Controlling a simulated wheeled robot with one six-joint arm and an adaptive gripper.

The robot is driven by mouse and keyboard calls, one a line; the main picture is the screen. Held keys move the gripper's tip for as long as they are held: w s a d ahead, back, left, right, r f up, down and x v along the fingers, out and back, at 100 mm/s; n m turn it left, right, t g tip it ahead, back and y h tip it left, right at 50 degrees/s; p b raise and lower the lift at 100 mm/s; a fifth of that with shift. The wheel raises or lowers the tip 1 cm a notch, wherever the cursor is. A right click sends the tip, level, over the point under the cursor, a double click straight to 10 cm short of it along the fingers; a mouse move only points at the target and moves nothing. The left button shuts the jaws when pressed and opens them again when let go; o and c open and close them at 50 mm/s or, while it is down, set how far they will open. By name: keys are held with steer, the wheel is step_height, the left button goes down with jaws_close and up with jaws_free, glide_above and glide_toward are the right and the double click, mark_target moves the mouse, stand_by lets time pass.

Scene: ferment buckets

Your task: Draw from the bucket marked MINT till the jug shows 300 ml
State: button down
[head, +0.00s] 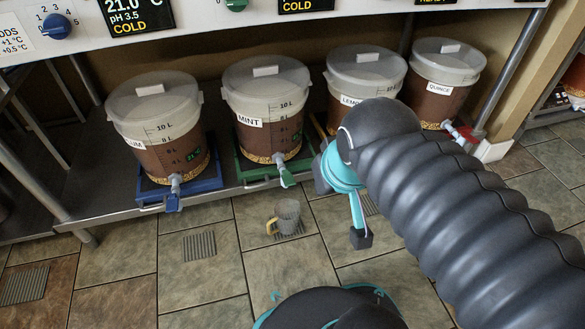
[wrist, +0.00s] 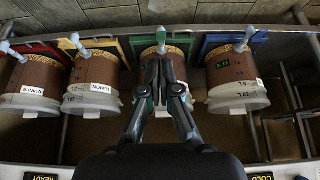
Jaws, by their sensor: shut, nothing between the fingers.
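The MINT bucket (head: 265,100), with a clear brown-filled body and pale lid, stands on a green stand on the low shelf. Its tap (head: 286,177) has a green handle and sticks out over the shelf's front edge. The grey, see-through jug (head: 288,214) with a tan handle stands upright on the floor below that tap; its level cannot be read. My gripper (head: 360,239) is shut and empty, pointing down to the right of the jug, apart from it. In the wrist view, the gripper (wrist: 161,82) covers part of the MINT bucket; its tap (wrist: 161,36) shows beyond the fingers.
A bucket on a blue stand (head: 158,120) is left of MINT; the LEMON (head: 362,80) and QUINCE (head: 440,80) buckets are to its right. A control panel (head: 210,20) runs above. Floor grates (head: 200,246) lie in the tiles.

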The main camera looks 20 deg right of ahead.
steer(key=n+g+p, duration=0.6)
steer(key=n+g, duration=0.2)
steer(key=n, duration=1)
glide_above(290, 181)
steer(key=w, duration=0.2)
steer(key=w+f+x, duration=0.1)
steer(key=w+x, duration=0.2)
steer(key=x, duration=1)
steer(key=shift+a+r, duration=0.1)
steer(key=shift+r, duration=0.2)
steer(key=b+x, duration=0.2)
steer(key=x, duration=0.8)
steer(key=shift+w, duration=0.1)
